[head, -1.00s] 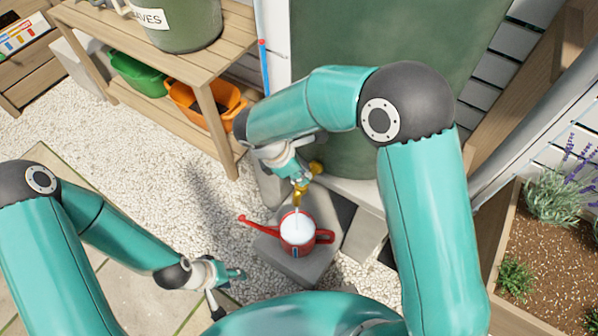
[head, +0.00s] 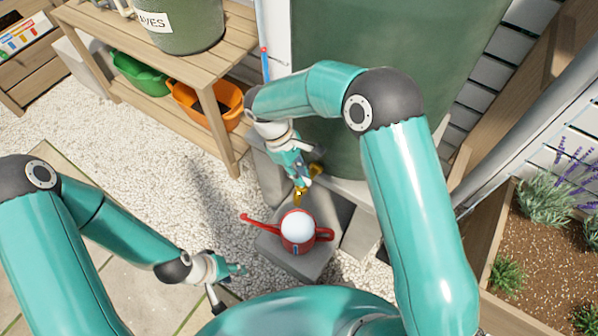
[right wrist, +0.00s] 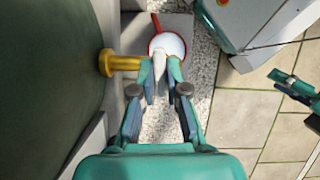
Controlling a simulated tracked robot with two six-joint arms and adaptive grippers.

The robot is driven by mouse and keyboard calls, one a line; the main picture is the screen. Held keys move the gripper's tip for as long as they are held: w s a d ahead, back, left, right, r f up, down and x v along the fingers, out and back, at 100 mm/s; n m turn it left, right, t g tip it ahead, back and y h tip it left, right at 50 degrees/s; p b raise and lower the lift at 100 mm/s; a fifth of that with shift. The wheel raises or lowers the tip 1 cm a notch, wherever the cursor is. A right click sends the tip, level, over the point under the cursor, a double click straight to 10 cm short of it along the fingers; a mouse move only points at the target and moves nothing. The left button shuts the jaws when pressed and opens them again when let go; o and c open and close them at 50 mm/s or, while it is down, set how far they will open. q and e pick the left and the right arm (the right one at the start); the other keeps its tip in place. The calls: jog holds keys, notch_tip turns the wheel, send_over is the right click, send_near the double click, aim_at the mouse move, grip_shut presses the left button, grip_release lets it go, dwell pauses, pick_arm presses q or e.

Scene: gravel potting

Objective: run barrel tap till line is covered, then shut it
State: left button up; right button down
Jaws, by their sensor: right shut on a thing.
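The green barrel (head: 400,100) stands at the back, with a brass tap (head: 299,197) low on its front. The tap also shows in the right wrist view (right wrist: 124,63). A red watering can (head: 300,243) stands under the spout, its round opening pale white; it shows in the right wrist view (right wrist: 170,43). I cannot make out a line inside it. No stream shows from the spout now. My right gripper (head: 303,178) is at the tap, its fingertips (right wrist: 160,75) shut on the tap's handle, mostly hidden. My left gripper (head: 238,270) hangs empty left of the can; its opening is unclear.
The can stands on a grey block (head: 272,248) on pale gravel (head: 150,160). A wooden shelf (head: 215,130) with green and orange tubs is at the left. A planter with lavender (head: 555,195) is at the right. The gravel at left is clear.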

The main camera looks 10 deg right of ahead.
jog(key=shift+m, duration=0.5)
jog(key=c, duration=1.2)
grip_release()
jog(key=v, duration=1.2)
jog(key=shift+w+d, duration=0.15)
